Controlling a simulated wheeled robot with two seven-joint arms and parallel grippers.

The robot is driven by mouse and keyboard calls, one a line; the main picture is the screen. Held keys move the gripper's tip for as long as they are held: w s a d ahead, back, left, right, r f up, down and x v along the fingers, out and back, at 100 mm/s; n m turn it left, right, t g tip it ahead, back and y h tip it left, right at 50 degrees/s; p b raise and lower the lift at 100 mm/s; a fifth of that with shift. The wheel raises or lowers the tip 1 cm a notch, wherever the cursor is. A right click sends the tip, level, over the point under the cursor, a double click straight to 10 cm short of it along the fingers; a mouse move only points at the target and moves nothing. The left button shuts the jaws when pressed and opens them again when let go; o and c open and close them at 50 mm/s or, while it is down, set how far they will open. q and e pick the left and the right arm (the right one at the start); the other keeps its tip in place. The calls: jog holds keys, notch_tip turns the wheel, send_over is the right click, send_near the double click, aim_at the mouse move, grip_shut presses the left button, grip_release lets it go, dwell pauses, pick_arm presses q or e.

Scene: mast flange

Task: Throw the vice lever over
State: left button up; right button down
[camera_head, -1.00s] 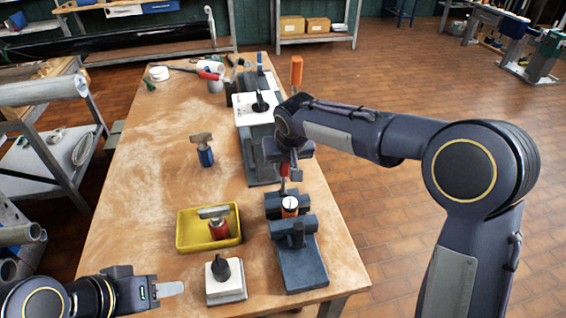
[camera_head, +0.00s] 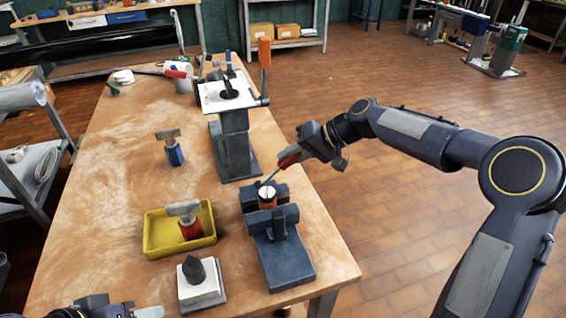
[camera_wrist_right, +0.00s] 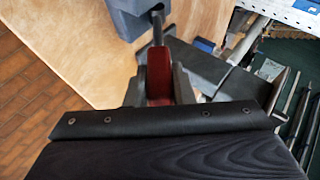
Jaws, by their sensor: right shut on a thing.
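My right gripper (camera_head: 303,153) is shut on the red handle. In the right wrist view the red handle (camera_wrist_right: 158,78) sits between the fingers, its rod running to the vice body (camera_wrist_right: 140,14). My left gripper (camera_head: 148,312) is cut off at the bottom edge, so its opening cannot be judged.
A grey stand with a white plate (camera_head: 210,97) and an orange-handled lever (camera_head: 265,53) stands behind the vice. A yellow tray (camera_head: 152,250) holds a red-handled tool (camera_head: 188,220). A blue-handled tool (camera_head: 174,152) and a white block (camera_head: 200,288) stand nearby. Floor lies right of the table.

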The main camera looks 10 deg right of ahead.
pick_arm(q)
jog(key=shift+f+b, duration=1.5)
jog(key=shift+f, duration=0.45)
pick_arm(e)
jog(key=shift+w+d+f+m+y, duration=0.15)
jog(key=shift+d+f+y, duration=0.25)
jog(key=shift+f+y, duration=0.2)
jog(key=shift+d+f+m+y, duration=0.15)
jog(key=shift+d+f+y, duration=0.25)
jog(key=shift+f+y, duration=0.2)
jog(key=c, duration=1.2)
grip_release()
jog(key=shift+c, duration=0.2)
jog(key=v, duration=0.8)
